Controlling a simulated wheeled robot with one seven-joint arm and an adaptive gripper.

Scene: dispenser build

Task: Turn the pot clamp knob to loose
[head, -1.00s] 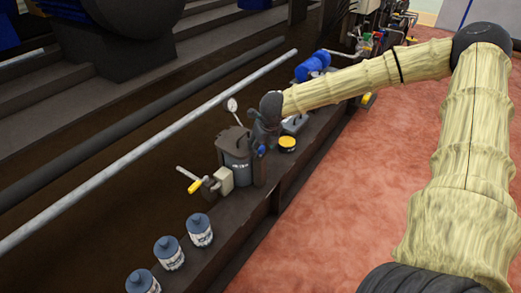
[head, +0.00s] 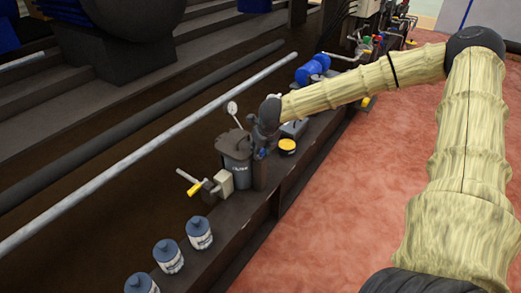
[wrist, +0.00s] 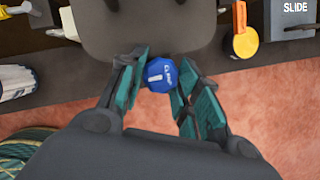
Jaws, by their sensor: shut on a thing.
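The grey pot (head: 237,170) with a dark lid stands on the long dark ledge in the head view. The blue clamp knob (wrist: 159,75) is at the pot's edge in the wrist view, with a white bar mark and small white lettering on its face. My gripper (wrist: 157,84) is shut on this knob, one teal-padded finger on each side. In the head view my gripper (head: 262,148) is beside the pot's right side, and the knob is mostly hidden there. Which setting the mark points at cannot be read.
A round yellow-topped part (head: 287,146) sits right of the gripper. A white block with a yellow-handled lever (head: 195,188) is left of the pot. Several blue-capped jars (head: 199,232) stand at the near end. The red floor to the right is clear.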

